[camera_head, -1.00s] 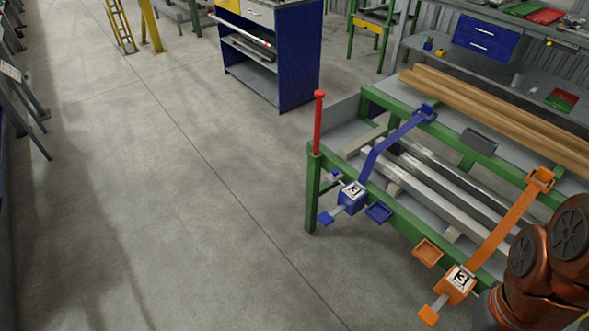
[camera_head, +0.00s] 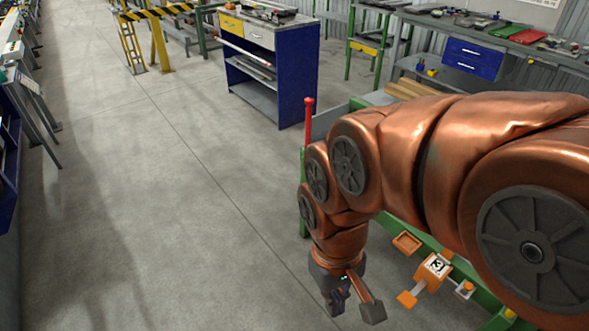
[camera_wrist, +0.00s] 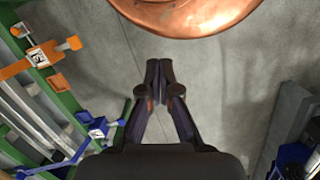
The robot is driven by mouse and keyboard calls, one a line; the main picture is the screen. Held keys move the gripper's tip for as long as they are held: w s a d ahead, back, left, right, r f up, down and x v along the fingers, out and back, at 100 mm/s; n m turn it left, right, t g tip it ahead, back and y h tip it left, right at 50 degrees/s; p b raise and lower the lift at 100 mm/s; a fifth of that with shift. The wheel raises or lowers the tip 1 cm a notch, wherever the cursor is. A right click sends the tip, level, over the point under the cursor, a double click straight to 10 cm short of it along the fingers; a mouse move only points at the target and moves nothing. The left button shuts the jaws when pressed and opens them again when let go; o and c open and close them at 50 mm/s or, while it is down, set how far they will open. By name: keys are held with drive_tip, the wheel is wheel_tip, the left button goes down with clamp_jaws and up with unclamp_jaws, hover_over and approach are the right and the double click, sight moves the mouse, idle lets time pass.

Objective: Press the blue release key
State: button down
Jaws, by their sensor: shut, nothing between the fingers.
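The blue clamp (camera_wrist: 97,128) with a white marked plate is at the lower left of the wrist view. A small blue pad (camera_wrist: 121,122) on a short stem sticks out from its front, and looks like the release key. A blue tray (camera_wrist: 84,117) sits beside it. My arm hides this clamp in the head view. My gripper (camera_wrist: 159,70) is shut and empty, over bare floor and apart from the blue pad. In the head view my gripper (camera_head: 341,298) hangs in front of the table, left of the orange clamp.
The orange clamp (camera_head: 433,268) with its orange pad (camera_head: 406,299) and orange tray (camera_head: 407,242) is on the same green table frame (camera_wrist: 62,100). A red post (camera_head: 308,122) stands at the table corner. A blue cabinet (camera_head: 297,80) stands behind. The floor at left is clear.

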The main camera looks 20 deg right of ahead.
idle(0.3)
drive_tip(key=w+a+f+n+t+y+b, duration=0.15)
drive_tip(key=w+b, duration=0.25)
drive_tip(key=w, duration=0.7)
drive_tip(key=w+a+n+t+y+b, duration=0.15)
drive_tip(key=w+b, duration=0.35)
drive_tip(key=w, duration=0.5)
drive_tip(key=w+d+f+t+y+b, duration=0.1)
drive_tip(key=w+d+f+b, duration=0.15)
drive_tip(key=w, duration=0.55)
drive_tip(key=w+d+f+t+y+b, duration=0.1)
drive_tip(key=w+d+b, duration=0.3)
drive_tip(key=w, duration=0.5)
drive_tip(key=w+d+f+t+b, duration=0.2)
drive_tip(key=w+d+f+b, duration=0.1)
drive_tip(key=w+d, duration=0.4)
drive_tip(key=w+d+f+t+b, duration=0.2)
drive_tip(key=w+d+f+b, duration=0.25)
drive_tip(key=d, duration=0.45)
drive_tip(key=w+d+f+h+b, duration=0.1)
drive_tip(key=d+f, duration=0.2)
drive_tip(key=d, duration=0.5)
drive_tip(key=w+d+f+t+h+b, duration=0.1)
drive_tip(key=w+d+f+h+b, duration=0.1)
drive_tip(key=d, duration=0.6)
drive_tip(key=shift+d+f+t, duration=0.3)
drive_tip(key=shift+f, duration=0.45)
